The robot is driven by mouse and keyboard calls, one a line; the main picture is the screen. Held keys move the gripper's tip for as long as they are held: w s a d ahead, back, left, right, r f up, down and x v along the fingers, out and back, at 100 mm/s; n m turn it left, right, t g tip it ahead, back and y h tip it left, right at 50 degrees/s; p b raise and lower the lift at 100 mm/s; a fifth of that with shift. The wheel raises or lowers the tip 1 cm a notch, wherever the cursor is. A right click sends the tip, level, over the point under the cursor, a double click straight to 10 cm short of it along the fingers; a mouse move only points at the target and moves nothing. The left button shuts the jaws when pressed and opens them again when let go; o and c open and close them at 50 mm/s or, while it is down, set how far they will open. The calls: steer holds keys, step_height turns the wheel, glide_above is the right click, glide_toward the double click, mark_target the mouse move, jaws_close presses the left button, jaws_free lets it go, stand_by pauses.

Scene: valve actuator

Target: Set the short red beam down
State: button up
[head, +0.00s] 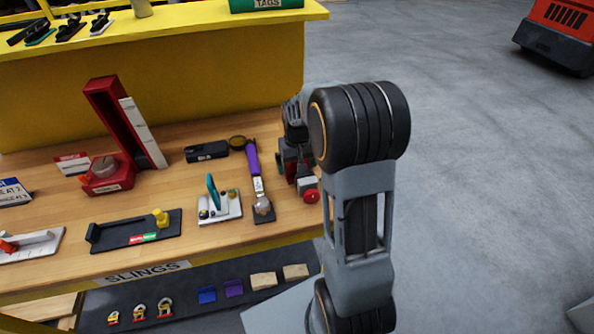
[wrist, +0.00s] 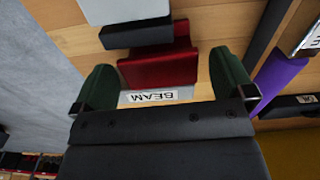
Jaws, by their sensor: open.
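The red block (wrist: 158,68), which I take for the short red beam, lies between the two green fingers of my gripper (wrist: 163,82) in the wrist view. The fingers are open, with a visible gap on each side of it. A white label reading BEAM (wrist: 152,97) shows upside down just below it. In the head view my gripper is at the right end of the wooden bench, mostly hidden behind my arm. Dark red parts (head: 287,153) show beneath it, partly covered. Whether the beam rests fully on its support cannot be told.
A purple-handled tool (head: 254,163) lies close left of my gripper. A white plate with a teal lever (head: 213,192), a black tray (head: 128,232) and a tall red channel (head: 115,115) stand farther left. Open floor (head: 460,130) lies right of the bench.

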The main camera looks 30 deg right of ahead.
steer(key=shift+f, duration=0.55)
steer(key=shift+c, duration=0.3)
steer(key=c, duration=1.2)
step_height(320, 180, up, 9)
steer(key=shift+r, duration=0.2)
steer(key=shift+w+d+f+m+b, duration=0.1)
steer(key=shift+d+f+m+b, duration=0.1)
steer(key=shift+d+f+b, duration=0.3)
steer(key=shift+d+f+m+b, duration=0.25)
steer(key=shift+f+b, duration=0.15)
steer(key=shift+f, duration=0.15)
